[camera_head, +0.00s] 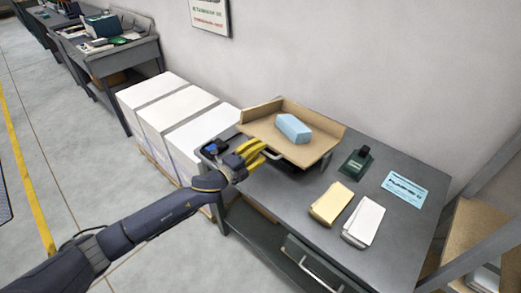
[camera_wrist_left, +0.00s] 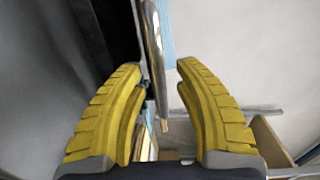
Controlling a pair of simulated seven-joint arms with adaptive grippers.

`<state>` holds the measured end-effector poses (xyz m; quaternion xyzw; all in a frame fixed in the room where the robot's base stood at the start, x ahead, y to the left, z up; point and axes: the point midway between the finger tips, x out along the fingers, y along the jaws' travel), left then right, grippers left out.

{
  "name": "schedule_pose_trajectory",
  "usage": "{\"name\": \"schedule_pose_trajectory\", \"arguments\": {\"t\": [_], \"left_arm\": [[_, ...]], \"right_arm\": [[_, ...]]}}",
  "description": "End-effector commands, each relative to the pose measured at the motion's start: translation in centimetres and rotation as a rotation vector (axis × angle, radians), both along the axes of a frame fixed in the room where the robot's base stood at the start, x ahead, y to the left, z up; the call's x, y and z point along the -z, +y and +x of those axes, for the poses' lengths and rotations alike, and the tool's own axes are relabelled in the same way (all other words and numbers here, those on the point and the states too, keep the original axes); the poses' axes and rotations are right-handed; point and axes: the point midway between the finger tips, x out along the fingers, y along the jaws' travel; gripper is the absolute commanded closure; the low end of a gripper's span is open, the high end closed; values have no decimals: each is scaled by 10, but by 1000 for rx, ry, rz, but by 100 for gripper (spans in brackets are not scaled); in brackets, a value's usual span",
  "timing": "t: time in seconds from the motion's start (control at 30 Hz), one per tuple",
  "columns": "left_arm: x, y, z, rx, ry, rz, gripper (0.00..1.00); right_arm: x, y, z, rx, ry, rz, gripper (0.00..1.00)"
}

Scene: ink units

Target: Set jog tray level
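The tan jog tray (camera_head: 262,127) sits at the back left of the grey workbench, with low walls at its back and side. A light blue block (camera_head: 293,128) lies in it. How far the tray is tilted is hard to tell. My left gripper (camera_head: 256,153) is at the tray's front left edge, by a handle (camera_head: 278,157). In the left wrist view my left gripper (camera_wrist_left: 160,85) has its yellow fingers apart, with a shiny metal bar (camera_wrist_left: 154,50) running between them. I see a gap on both sides of the bar. My right gripper is not in view.
On the workbench (camera_head: 290,190) are a yellow block (camera_head: 332,203), a white block (camera_head: 363,221), a dark green stand (camera_head: 357,160) and a light blue card (camera_head: 404,190). White paper stacks (camera_head: 180,110) stand left of it. A shelf frame (camera_head: 480,240) is at the right.

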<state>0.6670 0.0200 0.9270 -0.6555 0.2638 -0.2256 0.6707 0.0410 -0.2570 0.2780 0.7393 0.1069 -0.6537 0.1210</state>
Motion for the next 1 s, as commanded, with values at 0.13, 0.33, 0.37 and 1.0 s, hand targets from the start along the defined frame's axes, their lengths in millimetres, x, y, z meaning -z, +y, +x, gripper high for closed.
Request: {"name": "schedule_pose_trajectory", "arguments": {"t": [0.13, 0.33, 0.37, 1.0], "left_arm": [[0, -4, 5, 0, -1, 0, 68], [0, -5, 6, 0, -1, -1, 68], [0, -5, 6, 0, -1, -1, 68], [0, -5, 6, 0, -1, -1, 100]], "right_arm": [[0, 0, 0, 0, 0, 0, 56], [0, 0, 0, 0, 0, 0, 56], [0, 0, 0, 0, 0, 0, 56], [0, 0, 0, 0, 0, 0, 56]]}}
